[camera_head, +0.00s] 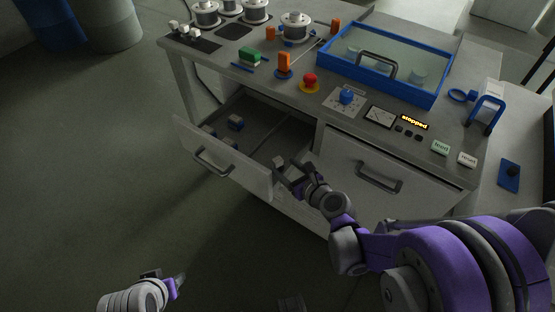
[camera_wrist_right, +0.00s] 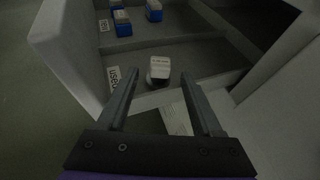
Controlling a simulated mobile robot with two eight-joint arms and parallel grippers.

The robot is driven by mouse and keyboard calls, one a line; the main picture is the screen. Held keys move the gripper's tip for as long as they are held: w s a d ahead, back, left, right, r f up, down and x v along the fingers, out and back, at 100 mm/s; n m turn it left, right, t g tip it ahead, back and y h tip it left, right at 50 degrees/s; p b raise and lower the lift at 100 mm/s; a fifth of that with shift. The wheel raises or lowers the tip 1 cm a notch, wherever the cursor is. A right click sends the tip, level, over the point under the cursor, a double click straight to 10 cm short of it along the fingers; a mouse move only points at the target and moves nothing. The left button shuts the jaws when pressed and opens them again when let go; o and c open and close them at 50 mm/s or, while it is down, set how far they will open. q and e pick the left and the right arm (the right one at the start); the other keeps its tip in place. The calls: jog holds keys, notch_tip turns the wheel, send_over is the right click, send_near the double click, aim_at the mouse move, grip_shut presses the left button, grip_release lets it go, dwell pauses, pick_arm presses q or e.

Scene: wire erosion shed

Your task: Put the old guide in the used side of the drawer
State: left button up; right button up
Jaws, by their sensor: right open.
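The open drawer (camera_head: 222,155) has a divider (camera_wrist_right: 178,41) across it. A label reading "USED" (camera_wrist_right: 114,78) marks the near compartment in the right wrist view. A small white-topped block with a dark lower part, which looks like the old guide (camera_wrist_right: 159,68), is in that used compartment, near the drawer's front corner. My right gripper (camera_head: 286,172) is over the drawer's front right end. Its fingers (camera_wrist_right: 157,92) are open on both sides of the view, with the block just beyond the tips and not gripped. My left gripper (camera_head: 178,282) is low at the left, away from the drawer; its jaws are unclear.
Blue blocks (camera_wrist_right: 122,23) lie in the other compartment, and one shows in the head view (camera_head: 235,122). A closed drawer with a handle (camera_head: 380,177) is to the right. The bench top holds spools (camera_head: 295,27), a red button (camera_head: 310,83) and a blue-framed tank (camera_head: 437,97).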

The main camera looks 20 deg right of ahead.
jog(key=shift+v, duration=1.65)
